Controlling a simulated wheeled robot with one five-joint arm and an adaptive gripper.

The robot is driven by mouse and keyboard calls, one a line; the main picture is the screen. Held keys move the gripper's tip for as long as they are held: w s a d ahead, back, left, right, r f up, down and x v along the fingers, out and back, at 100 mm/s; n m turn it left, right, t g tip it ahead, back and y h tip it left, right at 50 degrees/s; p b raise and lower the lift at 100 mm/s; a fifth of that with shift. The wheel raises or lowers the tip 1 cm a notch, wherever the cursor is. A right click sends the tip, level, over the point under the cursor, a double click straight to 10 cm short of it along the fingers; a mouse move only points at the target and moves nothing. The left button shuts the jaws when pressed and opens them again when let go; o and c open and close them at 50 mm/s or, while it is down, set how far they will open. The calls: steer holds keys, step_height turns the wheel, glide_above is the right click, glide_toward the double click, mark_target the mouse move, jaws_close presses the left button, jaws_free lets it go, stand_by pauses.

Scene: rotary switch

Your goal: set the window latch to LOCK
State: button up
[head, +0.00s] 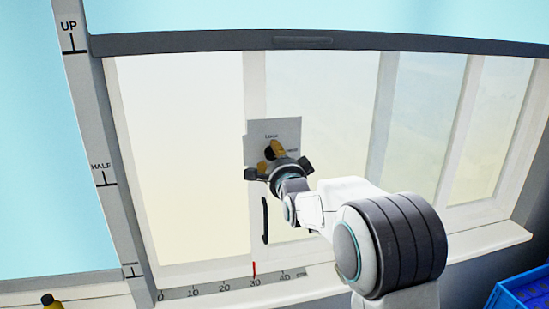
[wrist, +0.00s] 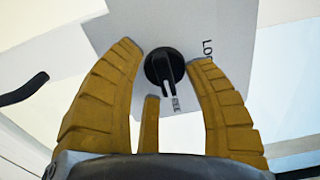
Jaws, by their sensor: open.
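The window latch is a round black knob (wrist: 164,66) on a pale grey plate (wrist: 185,22) fixed to the window frame. In the wrist view its pointer with a white line aims downward, toward a small, hard-to-read label. The letters "LO..." show on the plate to the right of the knob, partly hidden by a finger. My gripper (wrist: 165,56) is open, with yellow fingers on both sides of the knob and a third finger below it; I cannot tell whether they touch it. In the head view my gripper (head: 269,157) is in front of the plate (head: 287,127) and mostly hides the knob.
A black window handle (head: 265,220) hangs below the plate, and also shows in the wrist view (wrist: 22,91). A numbered scale (head: 225,286) runs along the sill. A vertical post (head: 101,160) with height marks stands at left. A blue crate (head: 525,290) sits at lower right.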

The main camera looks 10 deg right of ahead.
steer(key=shift+c, duration=0.3)
jaws_close()
steer(key=shift+f+b, duration=0.1)
steer(key=shift+b, duration=0.35)
steer(key=n+b, duration=0.6)
steer(key=b, duration=0.3)
steer(key=n+b, duration=0.6)
steer(key=b, duration=0.3)
steer(key=shift+d+r, duration=0.2)
steer(key=n, duration=0.5)
steer(key=shift+r+n+b, duration=0.25)
steer(key=shift+n+b, duration=0.05)
steer(key=shift+n, duration=0.3)
